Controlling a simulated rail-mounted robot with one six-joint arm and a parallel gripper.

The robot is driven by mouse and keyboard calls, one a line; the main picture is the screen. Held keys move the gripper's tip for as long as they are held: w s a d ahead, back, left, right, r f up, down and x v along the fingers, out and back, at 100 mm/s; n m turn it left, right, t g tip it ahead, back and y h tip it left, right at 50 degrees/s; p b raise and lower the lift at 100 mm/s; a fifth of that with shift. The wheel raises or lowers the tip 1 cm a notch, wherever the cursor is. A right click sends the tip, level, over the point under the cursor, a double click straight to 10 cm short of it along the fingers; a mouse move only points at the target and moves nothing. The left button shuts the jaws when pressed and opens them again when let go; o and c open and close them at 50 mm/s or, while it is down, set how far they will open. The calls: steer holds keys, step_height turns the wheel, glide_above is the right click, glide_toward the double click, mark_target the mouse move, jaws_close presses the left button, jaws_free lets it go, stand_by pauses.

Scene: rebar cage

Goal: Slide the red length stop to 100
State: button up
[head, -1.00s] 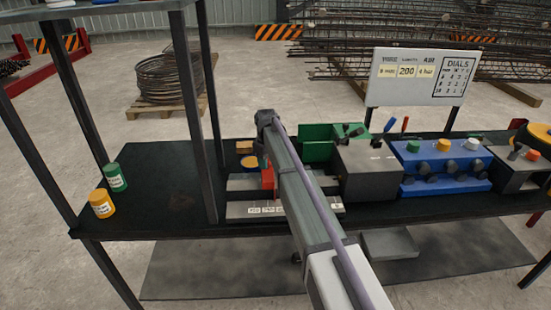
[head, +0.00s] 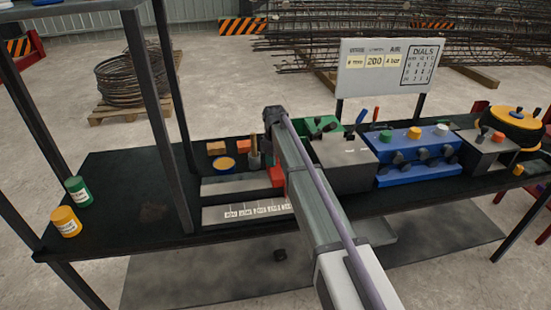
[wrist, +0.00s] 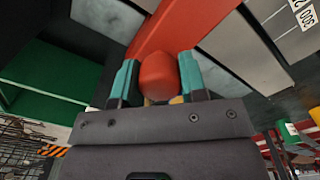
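The red length stop (head: 277,176) sits on the grey scale rail (head: 222,188) on the bench, partly hidden by my arm in the head view. In the wrist view its red body (wrist: 190,22) crosses the top, and its rounded red knob (wrist: 158,72) lies between the teal fingers of my gripper (wrist: 158,66). The fingers are close against both sides of the knob and look shut on it. The white-marked scale (head: 258,209) runs along the front; a 300 label (wrist: 306,20) shows at the wrist view's upper right. The mark at the stop is hidden.
A sign board (head: 385,65) behind the bench shows cards, the middle one reading 200. A grey box (head: 345,165) and blue valve block (head: 420,165) stand to the right. Green (head: 78,190) and yellow (head: 66,221) jars stand at the left near a shelf post (head: 172,120).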

steer(key=o, duration=0.5)
steer(key=shift+c, duration=0.2)
step_height(320, 180, up, 11)
steer(key=p, duration=1.1)
steer(key=shift+f, duration=0.15)
steer(key=shift+m, duration=0.4)
steer(key=s+d+f+m+b, duration=0.2)
steer(key=s+d+m, duration=0.1)
steer(key=s, duration=0.9)
steer(key=s+d+f+m+b, duration=0.2)
steer(key=s+d, duration=0.3)
steer(key=s, duration=0.8)
steer(key=s+d+f+m+b, duration=0.2)
steer(key=s+d+m, duration=0.2)
steer(key=s, duration=0.8)
steer(key=shift+s+f+m+b, duration=0.15)
steer(key=shift+f+m+b, duration=0.15)
steer(key=shift+m+b, duration=0.1)
